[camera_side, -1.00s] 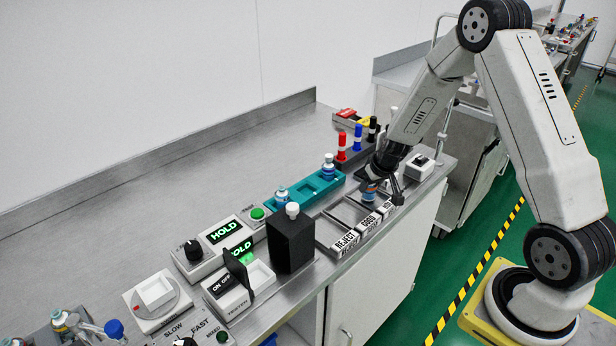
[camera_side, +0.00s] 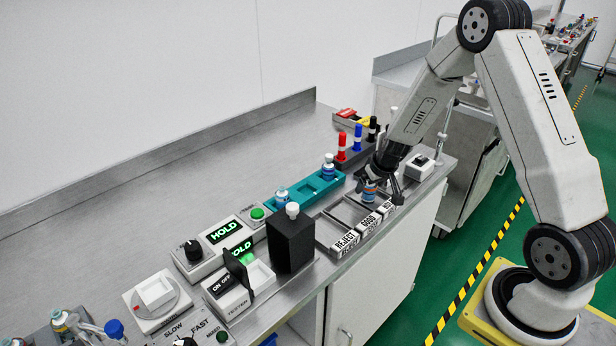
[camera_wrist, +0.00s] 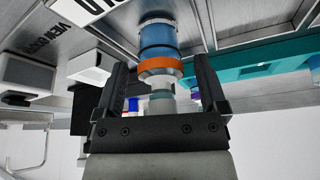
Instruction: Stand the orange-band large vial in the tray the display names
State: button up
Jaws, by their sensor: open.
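The orange-band large vial (camera_wrist: 157,38) is blue with an orange band and a pale cap. It stands upright in the third tray of the row, the one farthest from the black box; it also shows in the side view (camera_side: 369,191). My gripper (camera_wrist: 162,68) is open, with one finger on each side of the vial and visible gaps between. The display (camera_side: 224,232) reads HOLD in green. The tray row has labels REJECT (camera_side: 345,243) and GOOD (camera_side: 369,222); the third label (camera_side: 388,207) is partly hidden by my gripper.
A teal rack (camera_side: 311,186) with two other vials stands behind the trays. A black box (camera_side: 291,240) stands left of the REJECT tray. A dark rack with red, blue and black markers (camera_side: 357,139) is behind. A small white box (camera_side: 419,167) sits right of my gripper.

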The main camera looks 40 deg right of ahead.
jog(key=v, duration=1.2)
jog(key=shift+w+r, duration=0.1)
jog(key=shift+a, duration=0.1)
dwell(0.5)
jog(key=s+a+n+g, duration=0.1)
jog(key=s+a+n, duration=0.1)
jog(key=s+a, duration=0.3)
jog(key=s+a+n+y, duration=0.1)
jog(key=s+a, duration=0.4)
jog(key=a, duration=0.7)
jog(key=shift+s+a+n+g, duration=0.4)
